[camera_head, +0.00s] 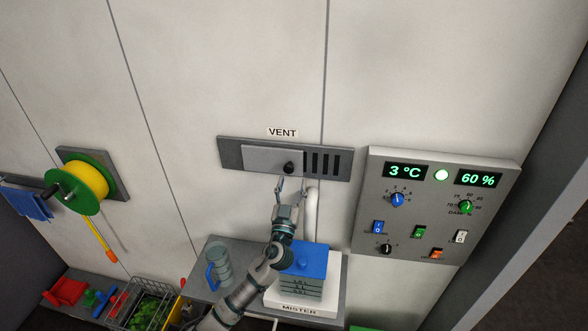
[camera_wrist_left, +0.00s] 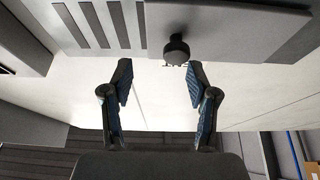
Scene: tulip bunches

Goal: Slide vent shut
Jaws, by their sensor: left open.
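The vent (camera_head: 230,153) is a dark grey wall panel under a "VENT" label. Its lighter grey sliding plate (camera_head: 262,160) covers the left and middle part, and several dark slots (camera_head: 322,163) show open at the right. A black knob (camera_head: 289,168) stands out near the plate's right end. My left gripper (camera_head: 291,182) is open and empty just below the knob. In the left wrist view, the knob (camera_wrist_left: 176,48) sits beyond the open fingertips (camera_wrist_left: 160,75), a little right of their middle, apart from them. My right gripper is out of view.
A control panel (camera_head: 400,240) with dials and switches is on the wall at the right. Below the vent, a shelf holds a mister (camera_head: 305,256) and a glass jug (camera_head: 218,265). A yellow hose reel (camera_head: 88,180) hangs at left. The wall around the vent is clear.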

